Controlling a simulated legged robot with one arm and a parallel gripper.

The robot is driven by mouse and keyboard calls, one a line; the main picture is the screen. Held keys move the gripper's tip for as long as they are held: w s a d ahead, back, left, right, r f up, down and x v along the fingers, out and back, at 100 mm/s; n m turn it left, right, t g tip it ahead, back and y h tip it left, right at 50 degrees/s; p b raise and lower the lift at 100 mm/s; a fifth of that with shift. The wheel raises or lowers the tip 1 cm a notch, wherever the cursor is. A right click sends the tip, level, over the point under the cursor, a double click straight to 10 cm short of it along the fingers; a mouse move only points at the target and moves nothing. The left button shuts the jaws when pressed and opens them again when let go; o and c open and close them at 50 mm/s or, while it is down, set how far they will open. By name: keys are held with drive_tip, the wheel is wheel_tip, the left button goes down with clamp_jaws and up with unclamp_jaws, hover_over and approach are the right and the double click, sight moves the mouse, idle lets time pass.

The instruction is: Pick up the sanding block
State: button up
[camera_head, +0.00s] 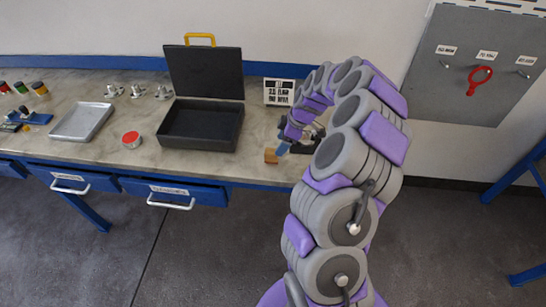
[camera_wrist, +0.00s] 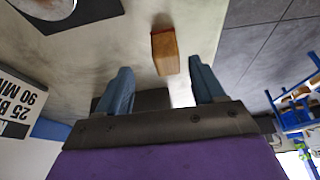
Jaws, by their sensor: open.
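The sanding block (camera_head: 270,156) is a small orange-brown block on the workbench near its front edge. In the wrist view the block (camera_wrist: 165,52) lies just beyond my fingertips, lined up with the gap and a little closer to the right finger. My gripper (camera_wrist: 161,78) is open, with its two blue-grey fingers apart and nothing between them. In the head view my gripper (camera_head: 283,148) is just right of the block, partly hidden by my arm. Whether a finger touches the block cannot be told.
On the workbench (camera_head: 95,150) stand an open black case (camera_head: 200,127), a red-topped tin (camera_head: 131,139), a grey tray (camera_head: 81,121) and a printed sign (camera_head: 279,92). Drawers with handles (camera_head: 171,205) run below the front edge. A grey panel (camera_head: 470,70) hangs at right.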

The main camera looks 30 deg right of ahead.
sight(273, 151)
drive_tip(key=shift+w+a+f, duration=0.1)
drive_tip(key=shift+w+f, duration=0.05)
drive_tip(key=shift+f, duration=0.45)
drive_tip(key=a+f, duration=0.1)
drive_tip(key=a+f+b, duration=0.1)
drive_tip(key=a, duration=0.1)
drive_tip(key=shift+w+a+f, duration=0.15)
drive_tip(key=shift+w+f, duration=0.05)
drive_tip(key=shift+b+x, duration=0.4)
drive_tip(key=shift+x, duration=0.75)
drive_tip(key=shift+w+d+f, duration=0.1)
drive_tip(key=shift+d+f, duration=0.1)
drive_tip(key=shift+d, duration=0.5)
drive_tip(key=shift+c, duration=0.7)
drive_tip(key=shift+a+r, duration=0.15)
drive_tip(key=shift+a, duration=0.45)
drive_tip(key=c, duration=0.6)
drive_tip(key=shift+d, duration=0.15)
drive_tip(key=shift+c, duration=1.4)
drive_tip(key=shift+d, duration=0.35)
drive_tip(key=shift+c, duration=0.2)
